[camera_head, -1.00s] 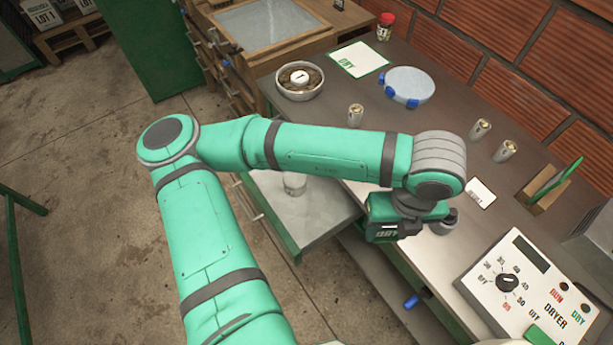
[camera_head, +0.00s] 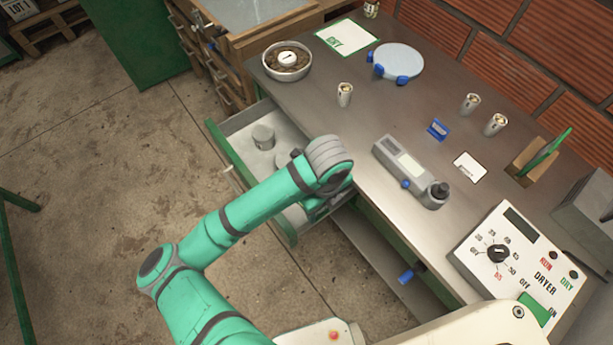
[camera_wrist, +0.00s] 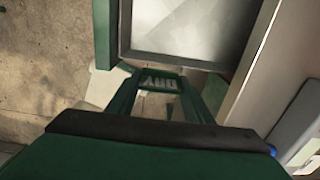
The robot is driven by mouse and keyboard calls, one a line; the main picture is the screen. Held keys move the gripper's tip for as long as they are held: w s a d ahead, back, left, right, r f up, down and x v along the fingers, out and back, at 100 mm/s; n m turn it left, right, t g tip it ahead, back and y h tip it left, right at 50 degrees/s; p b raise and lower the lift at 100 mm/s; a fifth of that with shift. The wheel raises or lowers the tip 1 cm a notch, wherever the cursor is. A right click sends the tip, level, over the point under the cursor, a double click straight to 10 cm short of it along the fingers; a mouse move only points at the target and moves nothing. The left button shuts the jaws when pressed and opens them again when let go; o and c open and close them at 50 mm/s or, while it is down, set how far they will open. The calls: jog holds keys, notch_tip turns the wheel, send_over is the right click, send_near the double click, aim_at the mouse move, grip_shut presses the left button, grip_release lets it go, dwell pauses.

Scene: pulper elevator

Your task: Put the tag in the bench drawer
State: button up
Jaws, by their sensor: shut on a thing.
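The bench drawer (camera_head: 243,182) is pulled out at the bench's left side, with a green front and pale grey inside. My gripper (camera_head: 318,207) is at the drawer's near end, mostly hidden by my wrist in the head view. The tag appears just on the near side of the drawer's edge (camera_wrist: 180,60) in that picture. Its height above the drawer is hard to tell.
A round metal container (camera_head: 263,136) stands in the drawer. On the bench (camera_head: 370,120) are a grey meter (camera_head: 410,170), a small blue item (camera_head: 437,130), a white card (camera_head: 470,167), several cups, and the dryer panel (camera_head: 520,262). A bowl (camera_head: 288,62) stands at the far left.

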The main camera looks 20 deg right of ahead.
jog(key=w+f, duration=0.2)
jog(key=w, duration=0.1)
jog(key=w+f, duration=0.3)
jog(key=w, duration=0.1)
jog(key=w+d+f, duration=0.1)
jog(key=w+f, duration=0.2)
jog(key=shift+w+f, duration=0.1)
jog(key=shift+w, duration=0.25)
jog(key=shift+w+f, duration=0.15)
jog(key=shift+f, duration=0.05)
jog(key=shift+w+f, duration=0.1)
jog(key=shift+f, duration=1.5)
jog(key=o, duration=0.7)
jog(key=shift+f, duration=0.15)
jog(key=shift+c, duration=0.2)
jog(key=o, duration=0.4)
jog(key=shift+c, duration=0.2)
